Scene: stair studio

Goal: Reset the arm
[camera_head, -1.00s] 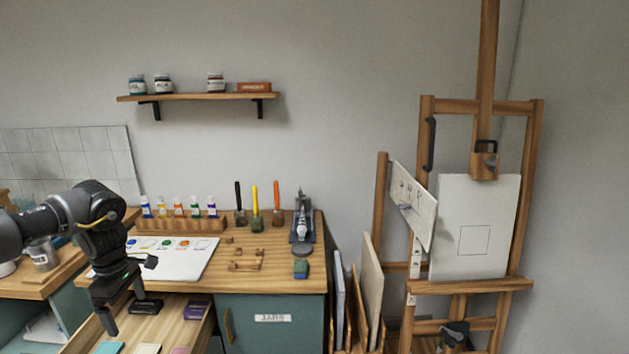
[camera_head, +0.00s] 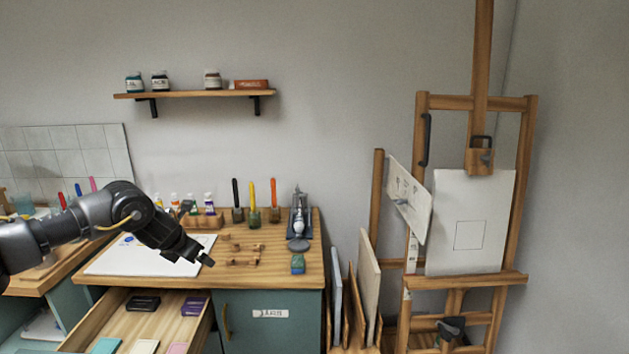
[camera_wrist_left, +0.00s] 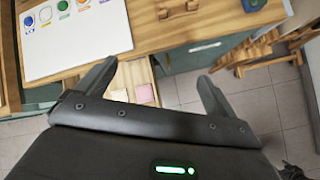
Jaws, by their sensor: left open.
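My left arm (camera_head: 80,232) reaches in from the left in the head view, above the desk. Its gripper (camera_head: 203,256) is over the front part of the desktop, beside the white paint sheet (camera_head: 110,262). In the left wrist view the two fingers of the gripper (camera_wrist_left: 158,76) stand apart with nothing held between them. The open drawer and desk edge lie beyond them.
The wooden desk (camera_head: 268,278) holds a tube rack, brushes and small wooden pieces. Its drawer (camera_head: 125,322) stands open with several coloured blocks inside. An easel (camera_head: 466,282) and leaning panels (camera_head: 369,290) stand at right. A wall shelf (camera_head: 195,95) hangs above.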

